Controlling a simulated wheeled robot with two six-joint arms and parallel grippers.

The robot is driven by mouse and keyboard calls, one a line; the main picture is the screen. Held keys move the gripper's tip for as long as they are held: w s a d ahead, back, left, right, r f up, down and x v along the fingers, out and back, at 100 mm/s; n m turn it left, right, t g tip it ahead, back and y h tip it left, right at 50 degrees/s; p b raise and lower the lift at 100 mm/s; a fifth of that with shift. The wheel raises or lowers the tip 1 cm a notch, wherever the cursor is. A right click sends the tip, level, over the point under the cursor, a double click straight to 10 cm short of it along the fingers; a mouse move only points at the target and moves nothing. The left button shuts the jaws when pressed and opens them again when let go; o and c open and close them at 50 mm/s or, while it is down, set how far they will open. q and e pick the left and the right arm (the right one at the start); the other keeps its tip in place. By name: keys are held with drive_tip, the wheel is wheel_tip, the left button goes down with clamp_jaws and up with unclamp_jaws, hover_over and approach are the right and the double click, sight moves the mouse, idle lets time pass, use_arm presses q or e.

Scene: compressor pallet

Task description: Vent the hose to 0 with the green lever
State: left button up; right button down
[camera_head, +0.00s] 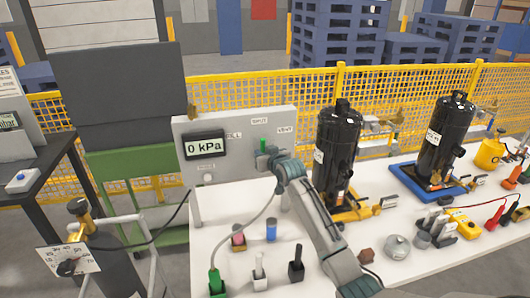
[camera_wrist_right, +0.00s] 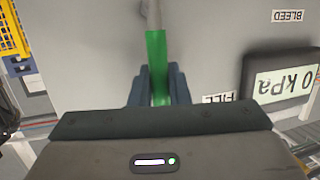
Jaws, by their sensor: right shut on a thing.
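The grey gauge panel (camera_head: 240,165) stands at the back left of the white table, and its display (camera_head: 206,146) reads 0 kPa. The display also shows upside down in the right wrist view (camera_wrist_right: 288,86). The green lever (camera_head: 262,146) is on the panel's front, right of the display, near the SHUT and VENT labels. In the right wrist view the green lever (camera_wrist_right: 157,62) stands between the fingers of my right gripper (camera_wrist_right: 158,88), which is shut on it. A grey hose (camera_head: 250,222) runs to a green-based fitting (camera_head: 216,283) on the table. My left gripper is not in view.
Two black compressors (camera_head: 337,150) (camera_head: 444,140) stand on the table to the right. Small pink, blue, white and black items stand in front of the panel. A gas cylinder on a trolley (camera_head: 110,262) is at the left. A yellow mesh fence runs behind.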

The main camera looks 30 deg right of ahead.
idle(0.4)
drive_tip(key=c, duration=1.4)
unclamp_jaws()
drive_tip(key=shift+b+v, duration=1.6)
drive_tip(key=shift+v, duration=3.8)
